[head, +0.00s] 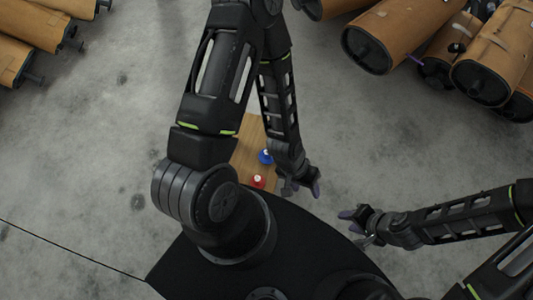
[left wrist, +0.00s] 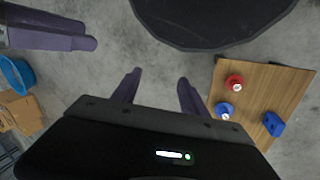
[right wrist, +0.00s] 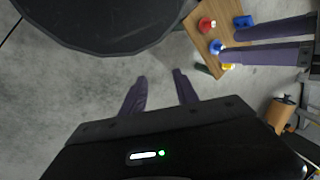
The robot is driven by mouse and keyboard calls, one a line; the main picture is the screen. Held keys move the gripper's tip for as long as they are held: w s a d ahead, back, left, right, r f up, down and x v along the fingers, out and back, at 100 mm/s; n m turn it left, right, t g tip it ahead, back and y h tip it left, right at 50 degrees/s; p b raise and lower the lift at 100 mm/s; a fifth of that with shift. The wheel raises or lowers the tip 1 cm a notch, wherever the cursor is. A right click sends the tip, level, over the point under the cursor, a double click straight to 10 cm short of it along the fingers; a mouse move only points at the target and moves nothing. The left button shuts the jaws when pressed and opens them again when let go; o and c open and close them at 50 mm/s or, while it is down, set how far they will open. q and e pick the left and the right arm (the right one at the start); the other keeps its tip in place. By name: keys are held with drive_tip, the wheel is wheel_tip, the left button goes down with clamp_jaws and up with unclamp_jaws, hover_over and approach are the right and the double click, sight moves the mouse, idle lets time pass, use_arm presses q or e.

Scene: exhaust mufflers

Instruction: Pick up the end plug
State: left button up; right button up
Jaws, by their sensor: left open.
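A wooden board (left wrist: 288,85) carries small plugs: a red one (left wrist: 234,82) and a blue one (left wrist: 226,112), plus a blue block (left wrist: 273,123). I cannot tell which is the end plug. In the head view the red plug (head: 257,181) and blue plug (head: 265,157) show beside my left arm, which hides part of the board. My left gripper (head: 302,189) is open and empty, just right of the board; its fingers (left wrist: 158,88) show apart over bare floor. My right gripper (head: 357,222) is further right, open and empty, its fingers (right wrist: 160,84) apart.
A yellow piece (right wrist: 228,66) shows at the board's edge in the right wrist view. Brown-wrapped mufflers (head: 366,47) lie at the upper right, others (head: 25,55) at the upper left. A blue round container (left wrist: 16,74) stands at the left wrist view's left edge. Grey floor between is clear.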

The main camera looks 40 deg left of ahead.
use_arm(q)
drive_tip(key=w+a+f+y+b, duration=0.1)
drive_tip(key=w+a+f+b, duration=0.3)
drive_tip(key=a+f+b, duration=0.35)
drive_tip(key=w+a+f+y+b, duration=0.1)
drive_tip(key=w+a+f+b, duration=0.35)
drive_tip(key=f+b, duration=0.5)
drive_tip(key=y+b, duration=0.2)
drive_tip(key=b, duration=1)
hover_over(267, 153)
drive_tip(key=shift+n+g, duration=0.3)
drive_tip(key=shift+n, duration=0.1)
drive_tip(key=f, duration=0.5)
drive_tip(key=shift+d, duration=0.25)
drive_tip(key=shift+a+b, duration=0.25)
drive_tip(key=shift+b, duration=0.05)
drive_tip(key=shift+a+r, duration=0.1)
drive_tip(key=shift+r, duration=0.1)
use_arm(e)
wheel_tip(267, 153, down, 31)
drive_tip(key=w+d, duration=0.1)
drive_tip(key=w, duration=0.1)
drive_tip(key=shift+d+t, duration=0.3)
drive_tip(key=shift+d, duration=0.1)
use_arm(q)
drive_tip(key=shift+f+b, duration=0.5)
drive_tip(key=shift+f, duration=0.85)
use_arm(e)
drive_tip(key=shift+w+f, duration=0.15)
drive_tip(key=shift+f, duration=0.55)
